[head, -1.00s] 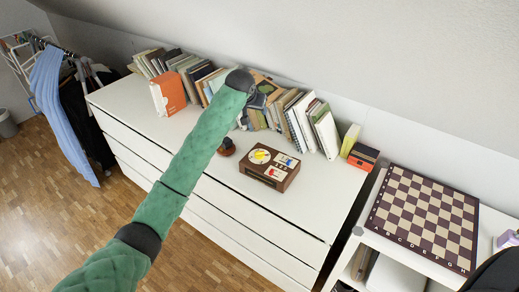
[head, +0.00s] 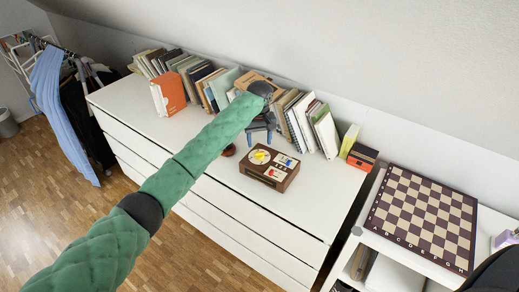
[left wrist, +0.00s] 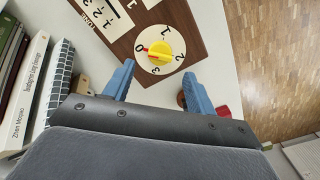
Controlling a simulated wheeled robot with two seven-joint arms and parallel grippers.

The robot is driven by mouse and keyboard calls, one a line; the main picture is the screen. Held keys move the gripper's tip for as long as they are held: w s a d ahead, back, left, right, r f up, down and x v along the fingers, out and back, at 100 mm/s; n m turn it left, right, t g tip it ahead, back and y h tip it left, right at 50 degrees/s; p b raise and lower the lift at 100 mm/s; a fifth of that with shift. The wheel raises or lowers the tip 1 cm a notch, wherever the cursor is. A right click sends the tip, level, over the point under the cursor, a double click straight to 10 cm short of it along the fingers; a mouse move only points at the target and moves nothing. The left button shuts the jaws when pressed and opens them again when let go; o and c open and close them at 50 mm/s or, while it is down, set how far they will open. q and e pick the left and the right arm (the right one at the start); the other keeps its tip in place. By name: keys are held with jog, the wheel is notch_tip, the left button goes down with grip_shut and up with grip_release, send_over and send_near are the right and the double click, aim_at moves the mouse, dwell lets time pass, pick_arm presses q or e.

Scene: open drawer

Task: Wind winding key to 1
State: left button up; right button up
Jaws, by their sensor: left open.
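The dial is on a brown wooden box (head: 270,176) on the white dresser; the key also shows in the head view (head: 260,156). My left gripper (left wrist: 158,82) is open and empty, its blue fingers apart and short of the key. In the head view the left gripper (head: 260,136) hangs just behind the box. My right gripper is not in view.
Several books (head: 302,122) lean in a row along the wall behind the box. A round dark brown object (head: 228,150) stands left of the box. The dresser top (head: 320,185) is clear to the right. A chessboard (head: 424,215) lies on a separate table at right.

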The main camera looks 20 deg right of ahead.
aim_at(259, 154)
pick_arm(q)
jog(key=shift+f+p, duration=0.75)
jog(key=shift+f, duration=2)
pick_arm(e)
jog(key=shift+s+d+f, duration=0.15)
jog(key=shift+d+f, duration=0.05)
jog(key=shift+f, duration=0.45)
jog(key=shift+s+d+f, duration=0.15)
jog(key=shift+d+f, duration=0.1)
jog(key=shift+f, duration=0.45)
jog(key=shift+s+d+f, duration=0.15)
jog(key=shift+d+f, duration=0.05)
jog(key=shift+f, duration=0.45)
pick_arm(q)
jog(key=c, duration=1)
